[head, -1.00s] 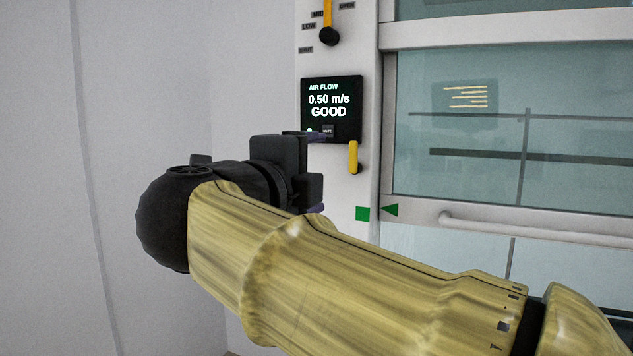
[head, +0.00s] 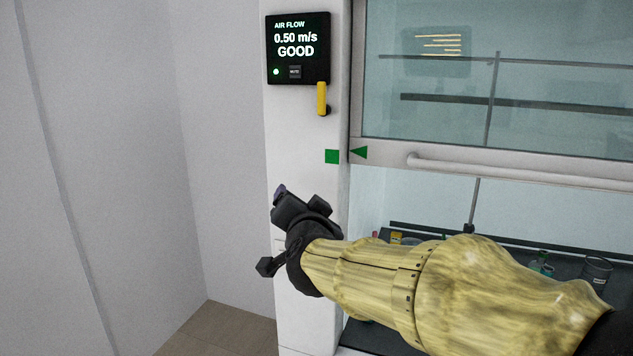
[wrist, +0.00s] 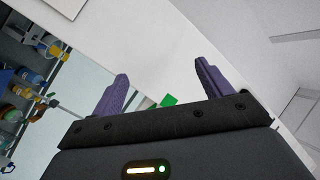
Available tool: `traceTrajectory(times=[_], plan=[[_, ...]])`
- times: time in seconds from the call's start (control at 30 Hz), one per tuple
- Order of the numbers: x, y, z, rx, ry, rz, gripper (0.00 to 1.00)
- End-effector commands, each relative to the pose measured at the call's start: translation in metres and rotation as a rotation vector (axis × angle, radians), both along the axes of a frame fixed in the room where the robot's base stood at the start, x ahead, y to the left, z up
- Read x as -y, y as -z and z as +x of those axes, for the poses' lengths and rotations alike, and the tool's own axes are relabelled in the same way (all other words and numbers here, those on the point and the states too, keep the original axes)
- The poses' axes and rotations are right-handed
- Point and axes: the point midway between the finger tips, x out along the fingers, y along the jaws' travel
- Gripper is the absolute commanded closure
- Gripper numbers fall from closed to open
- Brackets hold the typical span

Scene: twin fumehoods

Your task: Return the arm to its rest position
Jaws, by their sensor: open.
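My gripper (wrist: 157,88) is open in the wrist view, its two purple fingers spread apart with nothing between them. In the head view my gripper (head: 281,190) is at the end of my yellow-sleeved arm, in front of the white fumehood post and below its controls. Its fingers are mostly hidden there behind the black gripper body. The arm reaches in from the lower right, across the front of the hood opening.
The airflow panel (head: 298,48) reads 0.50 m/s GOOD, with a yellow handle (head: 322,98) below it. The partly raised sash has a pale handle bar (head: 520,172). Bottles and containers (head: 596,270) stand on the dark worktop inside. Free floor (head: 215,332) shows at lower left.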

Motion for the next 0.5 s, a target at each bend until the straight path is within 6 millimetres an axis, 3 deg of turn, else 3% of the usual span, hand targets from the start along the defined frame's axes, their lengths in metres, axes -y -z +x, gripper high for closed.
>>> traceTrajectory(times=[0.03,0.1,0.27,0.37,0.5], plan=[[0.012,0.032,0.0,-0.073,-0.026,-0.072,0.22],[0.027,0.072,-0.006,-0.175,-0.069,-0.164,0.22],[0.065,0.158,-0.035,-0.422,-0.154,-0.333,0.22],[0.091,0.205,-0.063,-0.583,-0.202,-0.417,0.22],[0.128,0.263,-0.115,-0.818,-0.266,-0.513,0.22]])
